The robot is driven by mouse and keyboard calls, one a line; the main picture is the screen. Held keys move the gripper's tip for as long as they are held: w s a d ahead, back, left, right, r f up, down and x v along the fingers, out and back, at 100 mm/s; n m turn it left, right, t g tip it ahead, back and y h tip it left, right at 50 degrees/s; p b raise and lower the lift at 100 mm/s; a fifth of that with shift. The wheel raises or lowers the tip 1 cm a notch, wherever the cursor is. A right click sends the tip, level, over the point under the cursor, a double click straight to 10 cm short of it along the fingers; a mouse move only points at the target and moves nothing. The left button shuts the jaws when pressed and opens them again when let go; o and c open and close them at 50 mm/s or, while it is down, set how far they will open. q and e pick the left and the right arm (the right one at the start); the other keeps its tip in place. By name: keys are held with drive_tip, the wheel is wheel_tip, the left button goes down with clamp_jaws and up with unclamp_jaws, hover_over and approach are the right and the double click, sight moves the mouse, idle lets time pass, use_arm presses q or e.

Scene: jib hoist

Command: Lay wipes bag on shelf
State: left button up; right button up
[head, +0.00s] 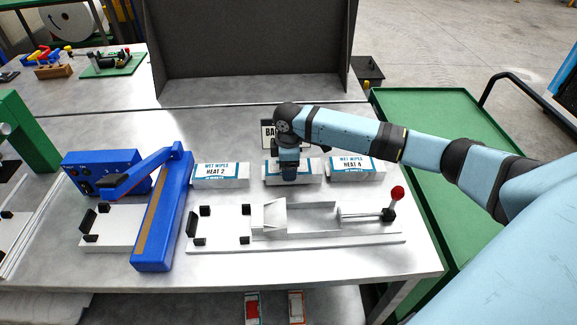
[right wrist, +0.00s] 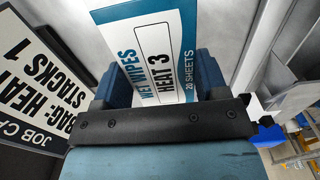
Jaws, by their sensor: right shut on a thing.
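My right gripper (head: 288,174) comes down over the middle one of three white packs in a row. It is shut on the pack labelled WET WIPES HEAT 3, 20 sheets, which shows between the blue fingers in the right wrist view (right wrist: 160,65). In the head view the pack (head: 308,175) is partly hidden by the gripper and looks level with its neighbours; I cannot tell whether it is clear of the tabletop. A wet wipes pack HEAT 2 (head: 221,175) lies to its left and another (head: 356,168) to its right. My left gripper is not in view.
A job card (head: 268,133) stands behind the packs. In front are a white loading tray with a red-knobbed pusher (head: 397,192) and a blue sealer (head: 163,205). Packets (head: 252,308) show below the table. A dark open-fronted box (head: 250,90) stands behind; a green cart (head: 425,115) is at right.

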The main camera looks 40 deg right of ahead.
drive_tip(key=shift+f, duration=0.2)
drive_tip(key=o, duration=0.9)
drive_tip(key=shift+f, duration=0.15)
drive_tip(key=shift+o, duration=0.2)
wheel_tip(320, 180, up, 12)
drive_tip(key=shift+r, duration=0.2)
drive_tip(key=shift+f, duration=0.1)
